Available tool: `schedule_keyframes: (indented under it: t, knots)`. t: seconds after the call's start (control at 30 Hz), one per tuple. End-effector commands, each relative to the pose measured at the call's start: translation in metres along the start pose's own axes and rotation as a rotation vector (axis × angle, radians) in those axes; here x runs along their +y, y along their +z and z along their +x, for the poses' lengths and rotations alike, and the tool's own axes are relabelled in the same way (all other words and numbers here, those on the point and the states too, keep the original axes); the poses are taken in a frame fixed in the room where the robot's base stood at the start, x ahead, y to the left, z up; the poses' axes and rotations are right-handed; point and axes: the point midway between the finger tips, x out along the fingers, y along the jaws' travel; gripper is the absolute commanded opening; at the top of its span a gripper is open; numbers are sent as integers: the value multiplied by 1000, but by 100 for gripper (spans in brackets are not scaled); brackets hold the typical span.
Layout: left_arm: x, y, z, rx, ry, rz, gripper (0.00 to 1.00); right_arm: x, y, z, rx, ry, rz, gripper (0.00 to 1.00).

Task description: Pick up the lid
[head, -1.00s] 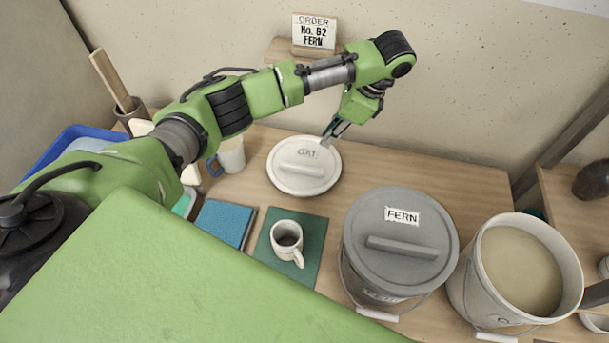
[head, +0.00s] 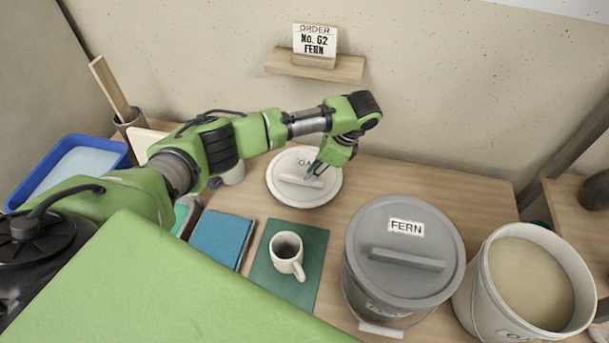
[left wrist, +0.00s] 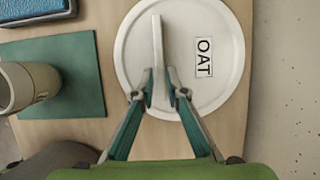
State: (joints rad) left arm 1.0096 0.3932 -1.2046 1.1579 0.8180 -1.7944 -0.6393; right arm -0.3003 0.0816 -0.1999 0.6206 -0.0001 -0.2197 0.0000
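A round white lid marked OAT (head: 300,193) lies flat on the table, with a raised bar handle. It fills the upper middle of the left wrist view (left wrist: 215,85). My left gripper (head: 316,171) is at this lid's handle. In the left wrist view its two fingertips (left wrist: 162,82) stand on either side of the handle, with a visible gap on the right side. A grey lid marked FERN (head: 420,285) sits on a grey bucket (head: 355,285). My right gripper is not in view.
An open bucket of cream glaze (head: 530,275) stands at right. A mug (head: 287,252) stands on a green mat (head: 312,262), beside a blue block (head: 222,238). Another mug (head: 234,175) is partly behind my arm. An order card reading No. G2 FERN (head: 314,41) stands on a wall shelf.

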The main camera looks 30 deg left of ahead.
Motion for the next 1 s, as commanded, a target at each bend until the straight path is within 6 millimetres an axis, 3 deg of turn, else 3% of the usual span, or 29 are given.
schedule_keyframes:
  t: [0.1,0.23,0.7,0.8,1.0]
  knots:
    - [1,0,19,-2,3,-1,13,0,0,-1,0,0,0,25]
    - [0,0,28,-2,1,0,13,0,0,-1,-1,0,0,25]
    - [0,-1,29,-1,1,0,13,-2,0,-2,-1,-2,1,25]
    - [0,-1,30,0,1,0,0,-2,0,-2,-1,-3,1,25]
    - [0,-1,29,-1,0,0,0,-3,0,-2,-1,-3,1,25]
